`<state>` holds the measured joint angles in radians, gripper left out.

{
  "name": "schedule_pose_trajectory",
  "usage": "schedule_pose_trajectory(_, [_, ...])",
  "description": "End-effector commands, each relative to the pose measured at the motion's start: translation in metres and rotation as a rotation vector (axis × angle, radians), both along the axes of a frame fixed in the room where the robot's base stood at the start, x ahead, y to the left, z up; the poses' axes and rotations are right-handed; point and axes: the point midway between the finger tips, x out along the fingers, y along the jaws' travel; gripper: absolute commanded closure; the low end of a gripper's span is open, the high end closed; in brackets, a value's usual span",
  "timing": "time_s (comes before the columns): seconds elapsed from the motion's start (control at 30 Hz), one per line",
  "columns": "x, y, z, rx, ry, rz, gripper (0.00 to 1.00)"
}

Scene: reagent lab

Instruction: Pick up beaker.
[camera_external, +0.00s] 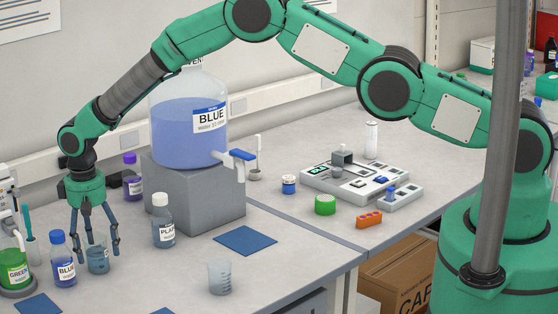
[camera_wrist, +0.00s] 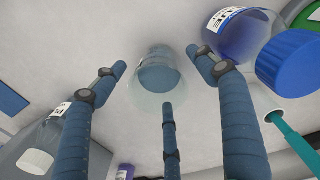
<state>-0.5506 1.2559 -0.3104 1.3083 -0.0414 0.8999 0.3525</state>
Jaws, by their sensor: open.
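A small clear beaker (camera_external: 98,262) with blue-grey content stands upright on the bench at the left. My three-fingered gripper (camera_external: 95,240) points down over it, with its fingers spread around it. In the wrist view the beaker (camera_wrist: 158,78) lies between the open fingers of the gripper (camera_wrist: 160,75). Gaps show between the beaker and the side fingers; whether the middle finger touches it I cannot tell.
A blue-labelled bottle (camera_external: 63,260) stands close left of the gripper, with a green bottle (camera_external: 14,268) beyond. A clear labelled bottle (camera_external: 163,225) stands to the right. A large blue carboy (camera_external: 185,135) sits on a grey block (camera_external: 215,200). A blue mat (camera_external: 245,240) lies on open bench.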

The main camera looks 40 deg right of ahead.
Motion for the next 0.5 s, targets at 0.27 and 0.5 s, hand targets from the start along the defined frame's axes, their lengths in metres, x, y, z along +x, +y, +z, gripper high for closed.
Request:
schedule_pose_trajectory(0.27, [0.0003,0.0001,0.0003,0.000,-0.001,0.000,0.28])
schedule_pose_trajectory(0.5, [0.0003,0.0001,0.0004,0.000,-0.001,0.000,0.28])
